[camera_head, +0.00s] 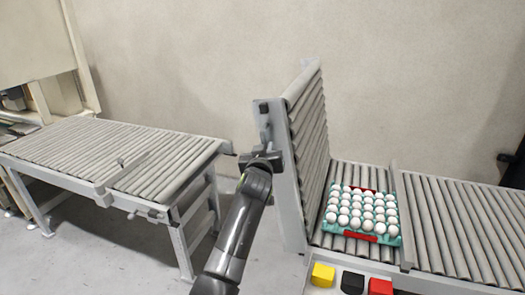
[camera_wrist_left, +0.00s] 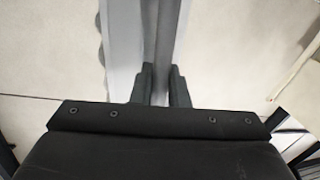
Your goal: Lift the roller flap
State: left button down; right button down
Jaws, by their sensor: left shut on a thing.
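The roller flap (camera_head: 309,125) stands upright at the left end of the right conveyor, its rollers facing right. My left gripper (camera_head: 264,150) is at the flap's left side in the head view. In the left wrist view its two dark fingers (camera_wrist_left: 161,88) are shut on a grey metal edge of the flap (camera_wrist_left: 160,40). The exact contact at the fingertips is partly hidden by the gripper body. My right gripper is in neither view.
An egg tray (camera_head: 388,240) full of white eggs lies on the right conveyor (camera_head: 465,225) beside the flap. Yellow, black and red blocks (camera_head: 352,282) sit at its front edge. A left conveyor (camera_head: 110,155) stands across an open floor gap (camera_head: 262,235).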

pick_arm(q)
jog(key=shift+a+f, duration=0.15)
jog(key=shift+a, duration=0.05)
jog(key=c, duration=1.5)
grip_release()
jog(key=shift+a, duration=0.15)
